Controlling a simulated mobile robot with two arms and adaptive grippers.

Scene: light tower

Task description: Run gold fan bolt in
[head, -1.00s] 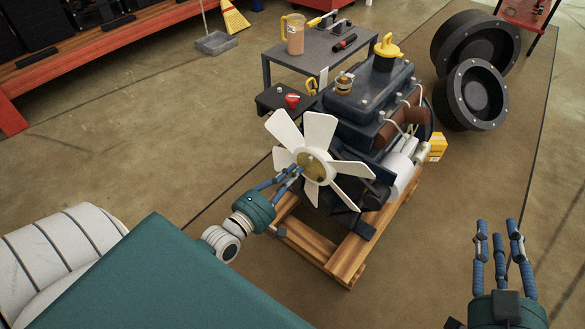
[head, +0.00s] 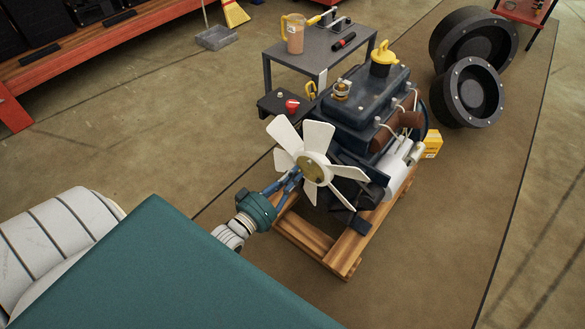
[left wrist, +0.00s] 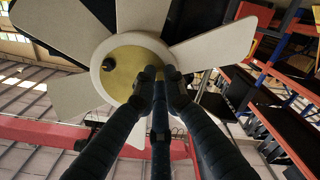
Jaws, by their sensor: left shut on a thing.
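The white fan (head: 318,135) is mounted on the front of the dark blue engine (head: 365,105). Its gold hub centre (head: 313,170) faces my left arm. My left gripper (head: 296,178) comes in from the lower left, its blue fingers at the hub. In the left wrist view the fingertips (left wrist: 160,80) are closed together against the lower right of the gold hub (left wrist: 128,70). They are shut on the gold fan bolt, which they hide almost wholly. My right gripper is out of view.
The engine rests on a wooden stand (head: 340,258). A grey table (head: 330,45) with a jug (head: 294,34) stands behind it. Two black wheels (head: 473,92) are at the back right.

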